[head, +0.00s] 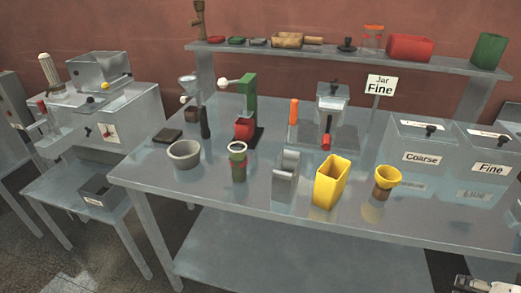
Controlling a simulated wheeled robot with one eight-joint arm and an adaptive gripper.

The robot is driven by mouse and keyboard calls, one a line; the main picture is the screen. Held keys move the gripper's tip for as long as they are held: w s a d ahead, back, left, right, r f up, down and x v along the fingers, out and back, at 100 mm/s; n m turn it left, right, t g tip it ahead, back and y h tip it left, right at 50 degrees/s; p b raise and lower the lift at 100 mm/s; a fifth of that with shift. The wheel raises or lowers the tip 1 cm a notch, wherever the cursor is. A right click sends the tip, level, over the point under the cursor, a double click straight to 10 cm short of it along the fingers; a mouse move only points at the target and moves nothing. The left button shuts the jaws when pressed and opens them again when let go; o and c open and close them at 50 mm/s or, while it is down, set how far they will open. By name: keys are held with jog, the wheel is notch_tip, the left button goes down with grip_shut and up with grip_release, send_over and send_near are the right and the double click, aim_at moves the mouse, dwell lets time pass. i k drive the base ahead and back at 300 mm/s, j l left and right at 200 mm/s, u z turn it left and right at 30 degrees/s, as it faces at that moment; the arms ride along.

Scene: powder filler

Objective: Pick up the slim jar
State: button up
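No label in view marks the slim jar. A narrow green and brown jar-like vessel (238,165) stands upright at the front middle of the steel table (300,215). A shorter brown vessel (379,194) with a wide yellow funnel-like top (387,177) stands to the right, past the yellow bin. A clear container with an orange lid (373,29) is on the back shelf. My gripper (486,285) seems to show only partly at the bottom right corner, cut off by the picture edge, well apart from these vessels. Its fingers cannot be made out.
A grey bowl (184,155), a grey metal holder (286,175) and a yellow bin (331,182) stand near the front edge. A green press (246,105), a "Jar Fine" sign (379,85) and bins marked "Coarse" (422,158) and "Fine" (490,168) are behind or right.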

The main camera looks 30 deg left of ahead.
aim_at(239, 164)
jog(key=k+j+u, duration=0.1)
jog(key=u, duration=1.4)
